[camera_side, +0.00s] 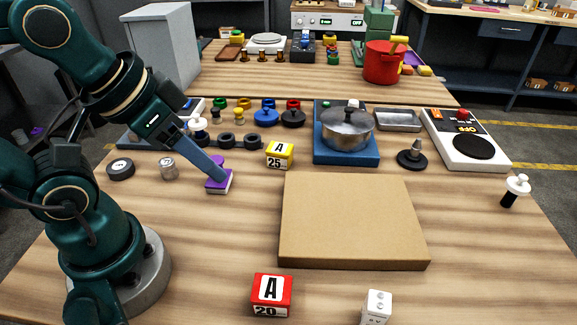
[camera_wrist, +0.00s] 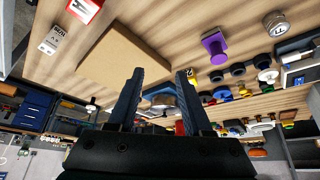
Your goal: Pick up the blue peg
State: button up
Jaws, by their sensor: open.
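A blue round piece with a raised middle (camera_side: 266,115) stands in the row of coloured pieces at the back of the near table. It is the likeliest blue peg, but its shape is too small to be sure. A blue piece (camera_wrist: 222,92) also shows to the right of the fingers in the wrist view. My gripper (camera_wrist: 160,73) is open, with nothing between its two fingers. In the side view my gripper (camera_side: 222,177) points down to the right, its fingers overlapping the purple-handled block (camera_side: 216,185); contact cannot be told.
A brown board (camera_side: 353,220) lies mid-table. A pot (camera_side: 347,127) sits on a blue stand behind it. A yellow block (camera_side: 279,155), black rings (camera_side: 227,140) and a black-based knob (camera_side: 412,156) stand around. A red block (camera_side: 272,294) is at the front. Bare wood shows left of the board.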

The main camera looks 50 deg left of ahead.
jog(key=o, duration=0.6)
